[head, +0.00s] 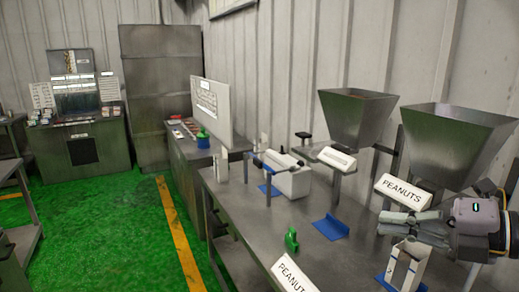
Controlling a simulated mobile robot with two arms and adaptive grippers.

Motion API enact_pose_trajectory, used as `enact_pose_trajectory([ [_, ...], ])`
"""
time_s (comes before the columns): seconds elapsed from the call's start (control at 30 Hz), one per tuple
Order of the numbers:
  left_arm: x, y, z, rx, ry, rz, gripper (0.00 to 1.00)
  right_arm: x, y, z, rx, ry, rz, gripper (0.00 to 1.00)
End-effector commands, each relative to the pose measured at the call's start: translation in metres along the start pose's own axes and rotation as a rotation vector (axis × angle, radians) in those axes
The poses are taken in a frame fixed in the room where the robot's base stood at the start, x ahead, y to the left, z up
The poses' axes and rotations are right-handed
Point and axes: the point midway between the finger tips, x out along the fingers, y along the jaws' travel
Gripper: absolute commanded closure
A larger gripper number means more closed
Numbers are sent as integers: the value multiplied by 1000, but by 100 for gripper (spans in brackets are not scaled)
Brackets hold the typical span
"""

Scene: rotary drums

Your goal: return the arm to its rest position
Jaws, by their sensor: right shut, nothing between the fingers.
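My right gripper (388,223) reaches in from the right edge, its fingers pointing left over the metal worktable (262,210). Its fingers are together with nothing between them. It is in front of a metal hopper (460,135) and below the PEANUTS sign (401,189). A small white carton (407,266) stands just under the fingers in the picture; I cannot tell whether they touch. My left gripper is not in view.
A second hopper (356,115) stands further back. A blue holder (331,228), a green object (291,239) and another PEANUTS sign (292,275) are on the worktable. A white board (211,109) rises beyond. Green floor (120,222) is open at left.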

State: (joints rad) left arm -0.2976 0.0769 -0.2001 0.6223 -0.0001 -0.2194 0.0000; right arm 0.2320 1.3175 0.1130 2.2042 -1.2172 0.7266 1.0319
Motion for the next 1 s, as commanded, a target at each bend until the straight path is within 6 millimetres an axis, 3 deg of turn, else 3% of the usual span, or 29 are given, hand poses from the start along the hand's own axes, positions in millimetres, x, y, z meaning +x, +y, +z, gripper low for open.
enact_pose_trajectory([
  [0.1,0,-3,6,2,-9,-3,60,18,16,-12,170,0,307,100],
  [0.17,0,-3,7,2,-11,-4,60,18,20,-7,284,-51,461,100],
  [0.27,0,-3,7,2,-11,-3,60,11,8,15,502,-202,663,100],
  [0.37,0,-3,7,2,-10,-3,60,1,-36,39,749,-415,774,100],
  [0.47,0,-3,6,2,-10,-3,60,-6,-107,48,1012,-662,777,100],
  [0.53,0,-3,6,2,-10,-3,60,-9,-160,40,1178,-820,720,100],
  [0.67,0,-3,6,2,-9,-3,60,-9,-250,-2,1446,-1054,530,100],
  [0.7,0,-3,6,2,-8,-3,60,-8,-274,-20,1520,-1112,455,100],
  [0.8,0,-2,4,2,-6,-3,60,-6,-321,-71,1679,-1218,254,100],
  [1.0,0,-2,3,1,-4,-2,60,-4,-369,-164,1884,-1301,-101,100],
])
